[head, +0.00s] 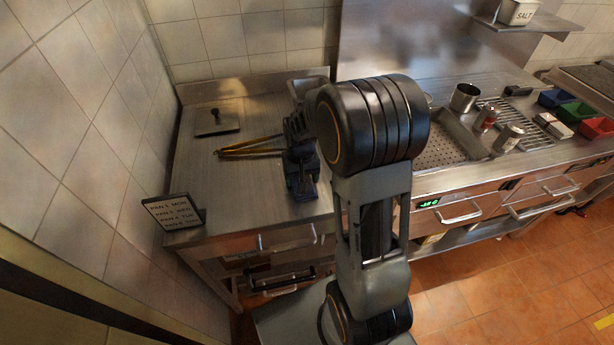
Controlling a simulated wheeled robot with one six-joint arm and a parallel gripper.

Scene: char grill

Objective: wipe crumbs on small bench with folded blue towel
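The small steel bench (222,176) stands at the left against the tiled wall. My gripper (302,188) is over the right part of its top, small and dark, partly behind my own arm. I cannot make out its fingers or whether they are open or shut. A dark bluish patch shows at the gripper, but I cannot tell whether it is the folded blue towel or part of the gripper. No crumbs can be made out on the bench top at this size.
A flat press with a knob (217,124) lies at the bench's back left. Yellow-edged tongs (248,149) lie mid-bench. A metal pan (306,86) is at the back right. A lettered sign (173,213) stands at the front left corner.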

